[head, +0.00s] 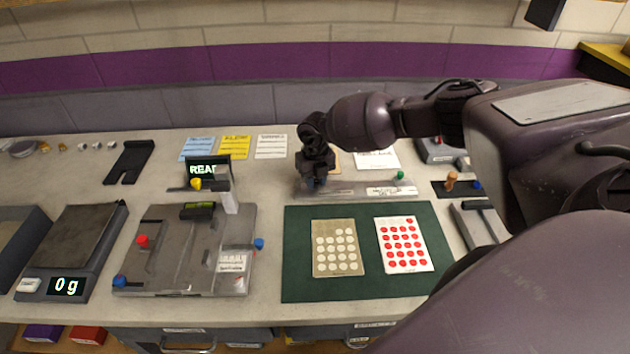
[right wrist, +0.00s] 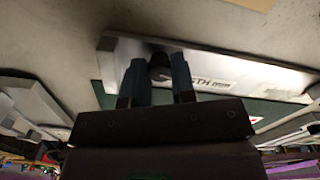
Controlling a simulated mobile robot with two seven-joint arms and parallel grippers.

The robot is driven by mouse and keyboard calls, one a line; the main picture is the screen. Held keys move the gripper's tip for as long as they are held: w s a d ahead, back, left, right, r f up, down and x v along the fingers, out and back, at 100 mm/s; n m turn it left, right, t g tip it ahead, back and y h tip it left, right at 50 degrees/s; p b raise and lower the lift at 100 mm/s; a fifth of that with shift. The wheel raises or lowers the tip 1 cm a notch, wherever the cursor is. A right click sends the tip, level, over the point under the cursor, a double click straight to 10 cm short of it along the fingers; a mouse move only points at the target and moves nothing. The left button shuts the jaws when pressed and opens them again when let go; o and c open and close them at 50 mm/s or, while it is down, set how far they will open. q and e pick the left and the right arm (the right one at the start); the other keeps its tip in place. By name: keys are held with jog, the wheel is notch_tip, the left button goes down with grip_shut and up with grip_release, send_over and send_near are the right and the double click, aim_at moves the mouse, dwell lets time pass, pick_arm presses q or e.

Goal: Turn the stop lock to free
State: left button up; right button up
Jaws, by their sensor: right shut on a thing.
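My right gripper (head: 316,180) points down at the left end of a flat metal track plate (head: 352,191) behind the green mat. In the right wrist view its two blue fingers (right wrist: 160,80) are shut on a dark round knob (right wrist: 159,66) on that plate (right wrist: 225,72). In the head view the gripper hides this knob. I cannot read whether it is the stop lock or which way it is turned. A green knob (head: 400,175) stands at the plate's right end, and a white label (head: 390,191) lies near it. My left gripper is not in view.
The green mat (head: 292,275) holds a tan card (head: 337,268) and a white card with red dots (head: 405,262). A metal fixture (head: 180,265) with a display (head: 205,170) stands left. A scale (head: 62,250) reads 0 g. My right arm covers the right side.

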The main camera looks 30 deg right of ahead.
jog(key=n+b, duration=0.1)
jog(key=n, duration=0.4)
jog(key=shift+f+n+b, duration=0.1)
jog(key=shift+n+b, duration=0.2)
jog(key=n+b, duration=0.2)
jog(key=n, duration=0.3)
jog(key=n+b, duration=0.1)
jog(key=n, duration=0.3)
jog(key=n+b, duration=0.2)
jog(key=n, duration=0.2)
jog(key=shift+d+n, duration=0.1)
jog(key=shift+n, duration=0.5)
pick_arm(q)
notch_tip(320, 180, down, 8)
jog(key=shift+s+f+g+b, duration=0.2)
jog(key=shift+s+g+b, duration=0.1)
jog(key=shift+b, duration=0.05)
pick_arm(e)
jog(key=shift+n, duration=0.6)
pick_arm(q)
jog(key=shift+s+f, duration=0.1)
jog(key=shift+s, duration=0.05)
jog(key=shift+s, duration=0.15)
pick_arm(e)
jog(key=o, duration=0.9)
